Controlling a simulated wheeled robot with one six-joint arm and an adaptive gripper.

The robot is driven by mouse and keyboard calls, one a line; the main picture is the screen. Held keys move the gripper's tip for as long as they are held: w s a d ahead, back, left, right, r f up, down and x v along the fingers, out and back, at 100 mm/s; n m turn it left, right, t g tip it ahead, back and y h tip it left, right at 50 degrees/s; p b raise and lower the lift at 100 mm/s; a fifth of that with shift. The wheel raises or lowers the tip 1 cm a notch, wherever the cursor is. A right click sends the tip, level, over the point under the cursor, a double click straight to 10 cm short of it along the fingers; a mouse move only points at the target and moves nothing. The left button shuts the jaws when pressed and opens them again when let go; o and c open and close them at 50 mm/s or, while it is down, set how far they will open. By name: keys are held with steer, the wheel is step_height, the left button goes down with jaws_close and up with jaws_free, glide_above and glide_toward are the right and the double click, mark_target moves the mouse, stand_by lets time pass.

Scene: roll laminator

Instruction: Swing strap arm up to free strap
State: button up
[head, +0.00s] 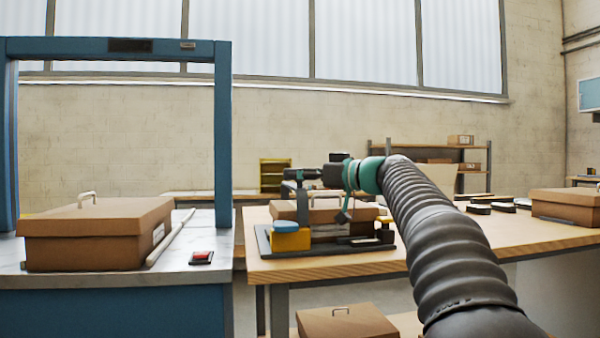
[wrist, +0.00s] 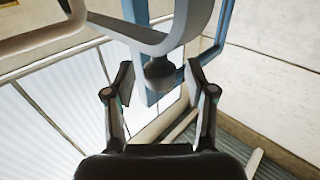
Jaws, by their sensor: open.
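A machine on a dark base plate (head: 262,240) stands on the wooden table, with a yellow block and blue cap (head: 286,226) at its left end. A cardboard box (head: 285,211) sits on it. In the wrist view, a curved grey arm (wrist: 150,38), likely the strap arm, ends in a dark round knob (wrist: 160,74). My gripper (wrist: 160,88) is open, with the knob in line between its fingertips; contact cannot be told. In the head view, my gripper (head: 318,174) is above the box, pointing left. I cannot clearly make out the strap.
A blue frame (head: 222,140) rises at left over a counter with another cardboard box (head: 95,235) and a small red-and-black device (head: 201,257). A lidded box (head: 568,206) and dark flat items (head: 490,203) lie at the table's right. Another box (head: 345,322) is below the table.

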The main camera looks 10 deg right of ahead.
steer(key=shift+w+a, duration=0.1)
steer(key=shift+a, duration=0.05)
jaws_close()
steer(key=shift+r, duration=0.1)
